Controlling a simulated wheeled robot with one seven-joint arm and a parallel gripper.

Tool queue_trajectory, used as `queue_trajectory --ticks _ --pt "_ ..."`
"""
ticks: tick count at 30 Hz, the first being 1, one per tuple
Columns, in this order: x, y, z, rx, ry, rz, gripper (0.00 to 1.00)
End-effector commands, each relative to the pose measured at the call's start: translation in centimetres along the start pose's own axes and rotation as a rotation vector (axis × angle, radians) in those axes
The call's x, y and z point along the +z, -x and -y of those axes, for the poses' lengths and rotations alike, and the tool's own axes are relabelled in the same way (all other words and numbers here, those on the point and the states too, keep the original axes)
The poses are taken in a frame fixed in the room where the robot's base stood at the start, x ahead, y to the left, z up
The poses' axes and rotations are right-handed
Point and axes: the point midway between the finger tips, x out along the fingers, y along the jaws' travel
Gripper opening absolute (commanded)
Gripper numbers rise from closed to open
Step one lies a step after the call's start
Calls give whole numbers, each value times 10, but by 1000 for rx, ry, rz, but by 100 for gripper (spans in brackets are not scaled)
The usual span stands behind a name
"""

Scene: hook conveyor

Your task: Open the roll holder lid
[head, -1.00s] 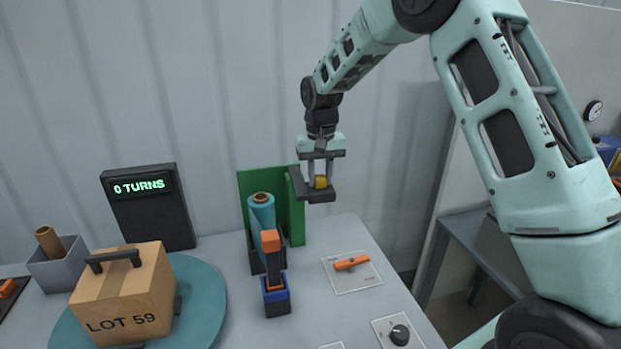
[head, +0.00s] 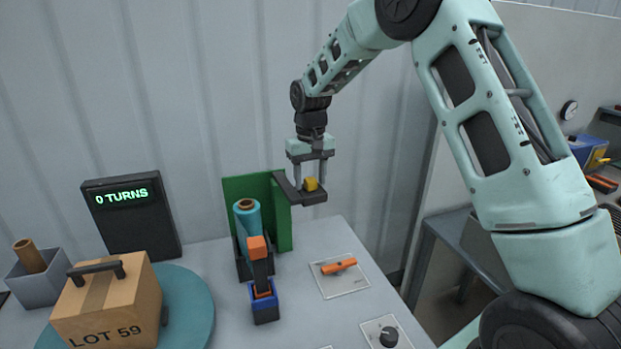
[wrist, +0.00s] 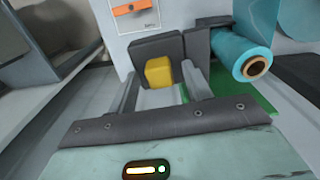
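The roll holder (head: 243,268) is a dark stand on the table, carrying a teal roll (head: 247,228) with a brown core. The roll's top is uncovered. A green panel (head: 283,232) stands upright behind it. The dark lid plate (head: 313,198) with a yellow knob (head: 311,184) is up at the panel's right edge, to the right of the roll; the knob also shows in the wrist view (wrist: 158,72). My gripper (head: 310,186) is over the plate, its fingers apart on either side of the knob. The wrist view shows a gap beside the knob, so no firm grip is visible.
A tape dispenser with blue base (head: 264,305) and orange top stands before the roll. An orange handle plate (head: 340,280) and a black knob plate (head: 388,335) lie right. A box (head: 110,305) sits on a teal turntable (head: 190,320) at left, before a display reading 0 TURNS (head: 130,215).

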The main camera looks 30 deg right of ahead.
Motion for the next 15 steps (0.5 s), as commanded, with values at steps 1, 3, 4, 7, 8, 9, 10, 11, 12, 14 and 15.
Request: queue_trajectory --ticks 1,3,4,7,8,9,10,11,12,14,15 --pt "0 -1 0 0 0 1 49" --pt "1 -1 0 0 0 2 49" --pt "1 -1 0 0 0 3 49" --pt "1 -1 0 0 0 3 49" --pt "1 -1 0 0 0 3 49" --pt "1 0 0 0 0 3 49" --pt "0 2 0 0 0 2 49" --pt "0 4 0 0 0 1 49" --pt "0 8 0 0 0 1 49" --pt "0 17 0 0 0 -1 49" --pt "0 24 0 0 0 -1 49"
